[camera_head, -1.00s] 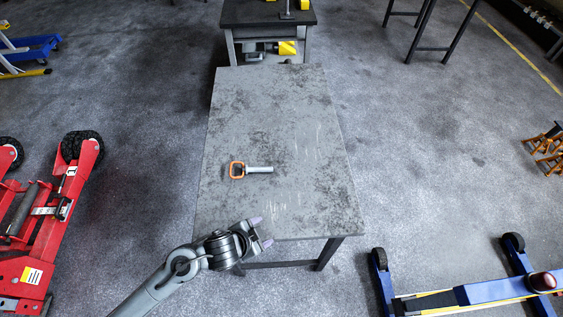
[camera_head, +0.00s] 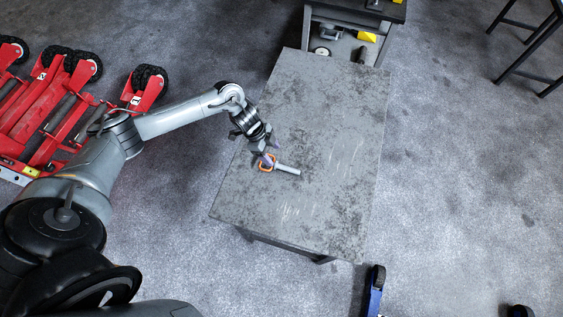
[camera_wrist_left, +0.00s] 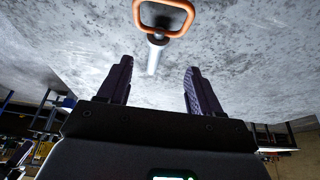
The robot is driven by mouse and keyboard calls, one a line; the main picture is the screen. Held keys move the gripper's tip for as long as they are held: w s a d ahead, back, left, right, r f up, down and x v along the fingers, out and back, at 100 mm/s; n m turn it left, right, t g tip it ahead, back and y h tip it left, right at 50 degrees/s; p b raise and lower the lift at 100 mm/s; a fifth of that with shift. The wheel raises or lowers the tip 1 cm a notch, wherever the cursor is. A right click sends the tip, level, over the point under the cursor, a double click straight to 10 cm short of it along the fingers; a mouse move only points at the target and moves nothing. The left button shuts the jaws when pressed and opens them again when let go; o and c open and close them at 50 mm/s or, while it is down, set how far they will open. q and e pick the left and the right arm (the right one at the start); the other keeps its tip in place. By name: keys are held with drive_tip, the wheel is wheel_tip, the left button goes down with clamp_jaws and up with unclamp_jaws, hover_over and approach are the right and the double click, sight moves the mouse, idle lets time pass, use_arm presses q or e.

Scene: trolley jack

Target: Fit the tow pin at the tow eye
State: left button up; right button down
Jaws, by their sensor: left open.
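The tow pin (camera_head: 287,169) lies flat on the grey table (camera_head: 335,120), with an orange loop handle and a pale metal shank pointing right. My left gripper (camera_head: 269,154) is over the table at the handle end of the pin, partly covering the orange loop in the head view. In the left wrist view the gripper (camera_wrist_left: 158,82) is open with nothing between its fingers, and the pin (camera_wrist_left: 163,20) shows beyond the fingertips. Whether the fingers touch the loop cannot be told. My right gripper is not in view. I cannot make out the tow eye.
Red jacks (camera_head: 60,105) with black wheels stand on the floor at the left. A dark bench (camera_head: 350,35) with yellow items adjoins the table's far end. Part of a blue frame (camera_head: 375,292) shows at the bottom. The table's right half is clear.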

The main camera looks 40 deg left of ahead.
sight(279, 165)
use_arm(q)
drive_tip(key=shift+s+x, duration=0.15)
drive_tip(key=shift+x, duration=1.75)
drive_tip(key=shift+s+x, duration=0.15)
drive_tip(key=shift+x, duration=1.7)
drive_tip(key=shift+c, duration=0.5)
clamp_jaws()
